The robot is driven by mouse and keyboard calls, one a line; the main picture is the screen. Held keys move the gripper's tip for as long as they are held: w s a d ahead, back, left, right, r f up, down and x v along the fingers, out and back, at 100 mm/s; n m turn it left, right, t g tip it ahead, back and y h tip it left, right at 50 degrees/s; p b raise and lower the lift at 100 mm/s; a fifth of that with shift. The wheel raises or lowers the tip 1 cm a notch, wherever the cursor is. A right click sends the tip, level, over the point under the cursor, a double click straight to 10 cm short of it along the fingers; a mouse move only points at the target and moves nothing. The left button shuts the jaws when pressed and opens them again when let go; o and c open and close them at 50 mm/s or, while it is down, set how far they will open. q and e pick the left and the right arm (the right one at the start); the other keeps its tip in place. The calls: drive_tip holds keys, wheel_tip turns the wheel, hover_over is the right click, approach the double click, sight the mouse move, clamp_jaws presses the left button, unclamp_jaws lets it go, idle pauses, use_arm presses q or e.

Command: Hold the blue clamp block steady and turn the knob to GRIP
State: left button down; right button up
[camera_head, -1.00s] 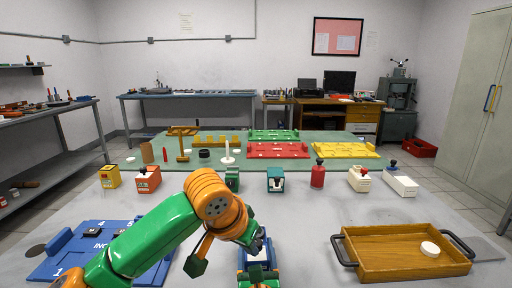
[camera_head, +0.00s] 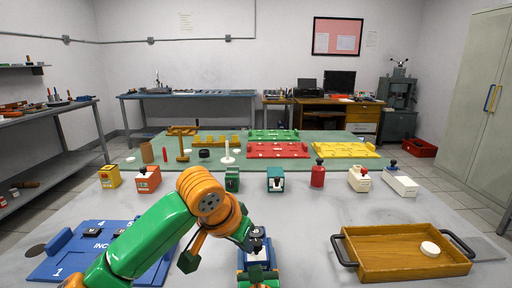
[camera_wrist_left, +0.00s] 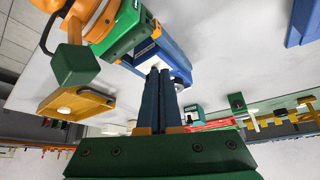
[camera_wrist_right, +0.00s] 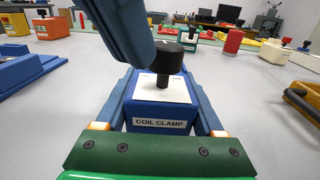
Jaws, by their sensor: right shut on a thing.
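The blue clamp block (camera_wrist_right: 155,113) has a white top, a black knob (camera_wrist_right: 168,60) on a stem, and a "COIL CLAMP" label facing the right wrist camera. My right gripper (camera_wrist_right: 163,105) is shut on the block, one blue finger along each side. My left gripper (camera_wrist_left: 159,72) has its two blue fingers together, with no clear gap. In the right wrist view, its fingertip is just left of the knob; I cannot tell whether they touch. In the head view the block (camera_head: 257,257) stands front centre, partly hidden by my arms. Any GRIP mark is unreadable.
A wooden tray (camera_head: 375,270) with dark handles and a white disc lies right of the block. A blue numbered board (camera_head: 60,262) lies left. Several small knobbed blocks stand in a row behind, including a teal one (camera_head: 275,184). The grey table between is clear.

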use_arm(q)
wheel_tip(320, 180, up, 6)
drive_tip(key=shift+s+a, duration=0.25)
drive_tip(key=f, duration=0.2)
drive_tip(key=d+f, duration=0.1)
drive_tip(key=f, duration=0.1)
drive_tip(key=s+d+f, duration=0.1)
drive_tip(key=f, duration=0.1)
idle(0.7)
drive_tip(key=shift+w+d, duration=0.1)
drive_tip(key=shift+w, duration=0.2)
idle(0.4)
